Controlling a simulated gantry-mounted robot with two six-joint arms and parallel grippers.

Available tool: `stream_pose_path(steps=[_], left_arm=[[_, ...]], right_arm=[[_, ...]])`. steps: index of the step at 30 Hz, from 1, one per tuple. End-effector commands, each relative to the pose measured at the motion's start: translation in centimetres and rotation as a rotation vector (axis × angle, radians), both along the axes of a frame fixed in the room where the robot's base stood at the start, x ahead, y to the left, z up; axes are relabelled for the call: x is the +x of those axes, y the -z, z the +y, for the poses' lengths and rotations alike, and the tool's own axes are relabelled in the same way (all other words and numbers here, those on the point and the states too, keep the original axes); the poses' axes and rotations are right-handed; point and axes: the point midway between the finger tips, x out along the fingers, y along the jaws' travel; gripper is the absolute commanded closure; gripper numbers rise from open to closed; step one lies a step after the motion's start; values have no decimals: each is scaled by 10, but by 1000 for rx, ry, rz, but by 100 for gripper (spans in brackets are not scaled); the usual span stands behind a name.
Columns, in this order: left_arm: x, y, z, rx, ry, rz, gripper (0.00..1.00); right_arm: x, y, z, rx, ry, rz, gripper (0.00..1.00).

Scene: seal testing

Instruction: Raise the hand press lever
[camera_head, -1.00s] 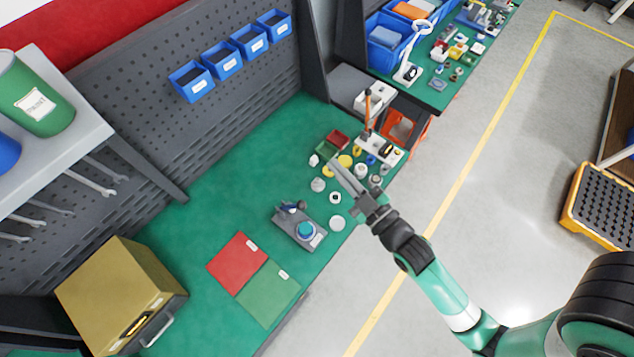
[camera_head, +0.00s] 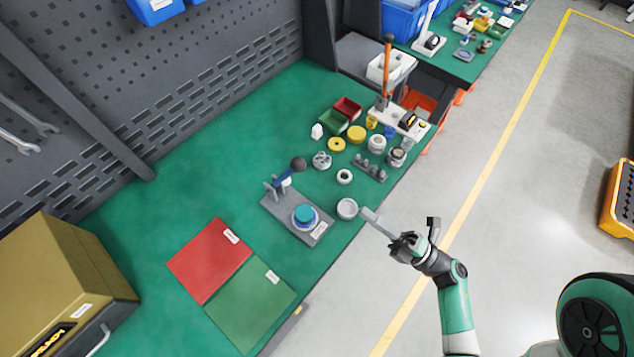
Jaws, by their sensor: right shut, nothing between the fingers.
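A small press (camera_head: 281,212) with a grey base stands on the green bench top. It has a blue lever (camera_head: 284,180) with a black knob, tilted up toward the back right, and a blue-topped round part (camera_head: 305,216) at its front. My right gripper (camera_head: 371,218) is shut and empty. It appears near the bench's front edge, to the right of the press and apart from it, with its tips beside a grey ring (camera_head: 347,208) in the picture. My left gripper is not in view.
A white-based device with an upright orange lever (camera_head: 387,72) stands at the back right. Several rings and small parts, with red (camera_head: 348,107) and green bins, lie between. Red (camera_head: 210,259) and green (camera_head: 249,305) mats lie in front left. A brass-coloured box (camera_head: 60,275) stands at far left.

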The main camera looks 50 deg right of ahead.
Motion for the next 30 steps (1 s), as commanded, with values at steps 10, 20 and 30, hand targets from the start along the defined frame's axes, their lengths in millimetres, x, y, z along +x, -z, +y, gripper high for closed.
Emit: stream_pose_path(steps=[10,20,30], left_arm=[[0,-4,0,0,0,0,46],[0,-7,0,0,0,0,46],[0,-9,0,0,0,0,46]], right_arm=[[32,-15,6,-3,-11,-4,100],[96,-39,14,-1,-8,-5,100],[130,-51,16,-1,-2,-2,100]])
